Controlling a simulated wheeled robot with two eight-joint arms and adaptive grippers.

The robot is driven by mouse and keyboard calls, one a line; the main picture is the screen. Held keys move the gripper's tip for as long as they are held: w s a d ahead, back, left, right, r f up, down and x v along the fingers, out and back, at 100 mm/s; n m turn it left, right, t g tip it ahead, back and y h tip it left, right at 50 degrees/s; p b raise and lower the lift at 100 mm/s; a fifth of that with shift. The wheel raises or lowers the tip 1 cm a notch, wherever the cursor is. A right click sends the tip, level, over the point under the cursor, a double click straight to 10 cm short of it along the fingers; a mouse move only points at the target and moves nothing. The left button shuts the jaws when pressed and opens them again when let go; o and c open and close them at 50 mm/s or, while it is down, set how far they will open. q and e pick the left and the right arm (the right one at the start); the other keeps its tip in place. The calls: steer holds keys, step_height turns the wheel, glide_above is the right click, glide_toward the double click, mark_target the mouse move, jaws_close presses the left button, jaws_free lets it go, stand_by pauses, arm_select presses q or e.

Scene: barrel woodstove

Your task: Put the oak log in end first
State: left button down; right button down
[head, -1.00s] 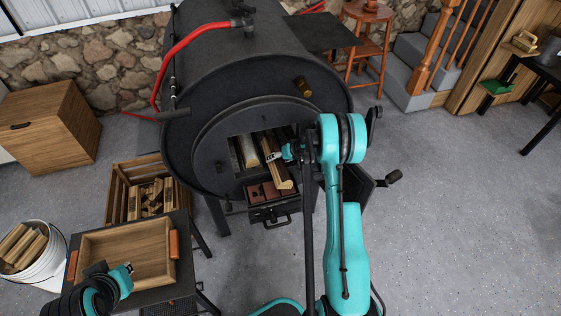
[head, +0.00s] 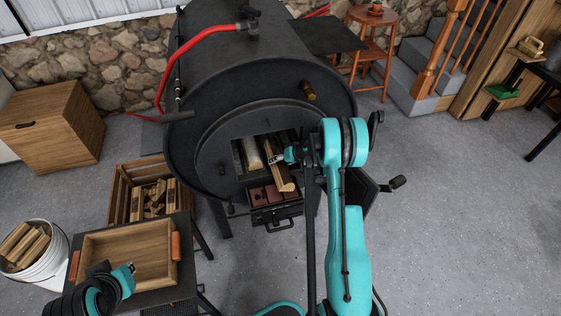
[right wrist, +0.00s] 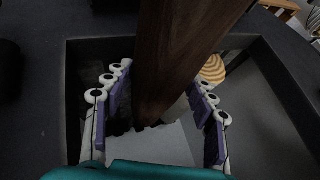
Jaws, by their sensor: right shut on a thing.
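The oak log (head: 283,178) is a long brown split piece. It lies through the stove's square opening (head: 236,160), far end inside and near end sticking out toward me, tilted down. My right gripper (head: 279,157) is shut on it at the mouth. In the right wrist view the log (right wrist: 178,50) runs between the fingers (right wrist: 160,105). Its far part is hidden in the dark. My left gripper (head: 127,271) is over the wooden tray at lower left; its fingers are too small to read.
The barrel stove (head: 205,125) has its door (head: 365,190) swung open to the right. A pale log (head: 252,154) lies inside, left of the oak log. A drawer (head: 272,198) juts out below the opening. The tray (head: 127,236), a log crate (head: 118,200) and a bucket (head: 48,265) stand left.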

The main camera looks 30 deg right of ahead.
steer(key=shift+f, duration=0.2)
steer(key=shift+c, duration=0.7)
jaws_free()
steer(key=p+v, duration=0.2)
steer(key=v, duration=0.5)
stand_by(0.4)
